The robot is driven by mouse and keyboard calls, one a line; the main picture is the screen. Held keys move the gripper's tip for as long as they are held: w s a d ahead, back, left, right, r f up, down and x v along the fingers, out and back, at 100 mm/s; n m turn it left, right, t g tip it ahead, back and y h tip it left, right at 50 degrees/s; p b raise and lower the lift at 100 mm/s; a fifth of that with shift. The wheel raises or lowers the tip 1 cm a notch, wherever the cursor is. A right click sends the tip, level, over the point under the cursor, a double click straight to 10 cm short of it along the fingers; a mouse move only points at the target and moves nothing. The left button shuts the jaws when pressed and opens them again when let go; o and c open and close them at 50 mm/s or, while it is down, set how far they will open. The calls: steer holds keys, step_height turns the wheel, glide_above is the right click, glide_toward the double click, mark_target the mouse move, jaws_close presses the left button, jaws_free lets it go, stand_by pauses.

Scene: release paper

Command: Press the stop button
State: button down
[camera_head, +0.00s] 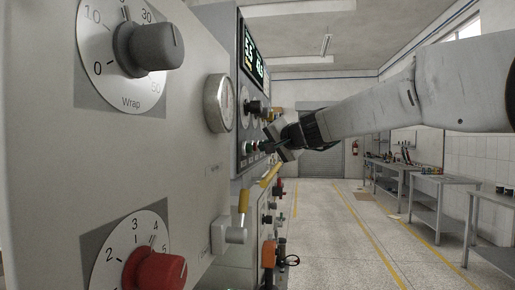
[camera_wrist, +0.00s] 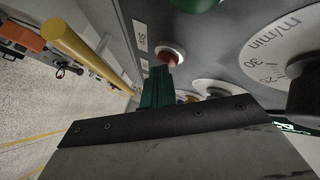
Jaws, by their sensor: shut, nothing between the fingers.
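The red stop button (camera_wrist: 170,56), in a pale round collar, is on the grey control panel in the wrist view. A small white label is beside it. My gripper (camera_wrist: 160,72) is shut and empty, with its green fingertips right at the red button and covering its lower part. I cannot tell whether they touch it. In the head view my gripper (camera_head: 268,147) reaches in from the right to the row of small buttons on the panel, and hides part of that row.
A green button (camera_wrist: 196,3) is at the top of the wrist view. A round m/min dial (camera_wrist: 277,55) is to the right. A yellow handle (camera_wrist: 82,52) sticks out on the left. The large machine (camera_head: 190,150) fills the left of the head view; the aisle floor (camera_head: 330,235) is clear.

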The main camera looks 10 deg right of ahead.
steer(key=shift+s+d, duration=0.3)
steer(key=shift+d, duration=0.45)
steer(key=shift+s+d, duration=0.3)
steer(key=shift+d, duration=0.5)
steer(key=shift+s+d, duration=0.35)
steer(key=shift+d, duration=0.4)
steer(key=shift+s+d, duration=0.3)
steer(key=shift+d, duration=0.5)
